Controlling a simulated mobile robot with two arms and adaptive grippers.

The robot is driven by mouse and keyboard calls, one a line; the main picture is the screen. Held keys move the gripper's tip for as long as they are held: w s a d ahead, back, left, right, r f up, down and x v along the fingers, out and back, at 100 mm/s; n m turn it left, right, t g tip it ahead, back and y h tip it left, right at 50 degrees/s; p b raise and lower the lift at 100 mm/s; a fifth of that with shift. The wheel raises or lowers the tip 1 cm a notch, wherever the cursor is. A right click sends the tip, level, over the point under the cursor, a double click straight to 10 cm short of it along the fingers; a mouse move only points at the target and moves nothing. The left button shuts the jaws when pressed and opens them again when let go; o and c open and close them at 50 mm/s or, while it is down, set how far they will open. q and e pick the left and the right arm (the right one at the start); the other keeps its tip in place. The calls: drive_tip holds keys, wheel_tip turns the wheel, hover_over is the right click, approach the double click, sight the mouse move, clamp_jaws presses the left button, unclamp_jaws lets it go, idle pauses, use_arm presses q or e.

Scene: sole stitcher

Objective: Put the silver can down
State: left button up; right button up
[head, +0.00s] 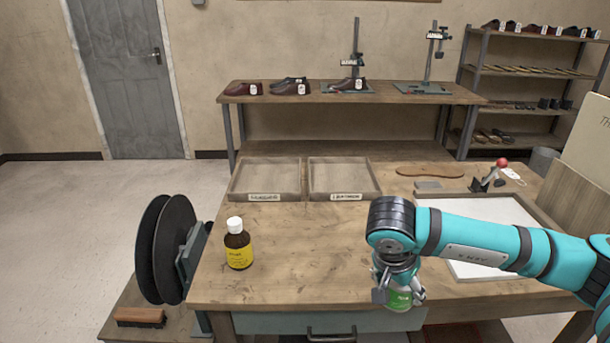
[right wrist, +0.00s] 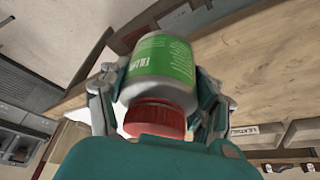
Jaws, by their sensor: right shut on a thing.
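The silver can (head: 401,299) has a green label and shows below my right gripper (head: 398,283) in the head view, in front of the table's front edge in the picture. In the right wrist view the can (right wrist: 160,65) is grey with a green label and a red cap. My right gripper (right wrist: 160,100) is shut on it, with a finger on each side. In the head view the gripper and wrist hide the can's upper part. I cannot tell whether the can touches the table. My left gripper is not in view.
The wooden table (head: 300,255) has a clear middle. A brown bottle (head: 238,247) with a yellow label stands at its left. Two wooden trays (head: 264,195) (head: 378,183) lie at the back. A white-surfaced frame (head: 468,262) lies at the right, partly under my arm.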

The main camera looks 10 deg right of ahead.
drive_tip(key=a+r+n+t+y+p, duration=0.2)
drive_tip(key=a+r+n+y+p, duration=0.2)
drive_tip(key=a+r+n, duration=0.3)
drive_tip(key=a+n+p, duration=0.1)
drive_tip(key=a+n, duration=0.2)
drive_tip(key=n, duration=0.2)
drive_tip(key=shift+s+a+n+t+p, duration=0.15)
drive_tip(key=shift+a+n+t+p, duration=0.05)
drive_tip(key=shift+n+t+p, duration=0.1)
drive_tip(key=shift+f, duration=0.1)
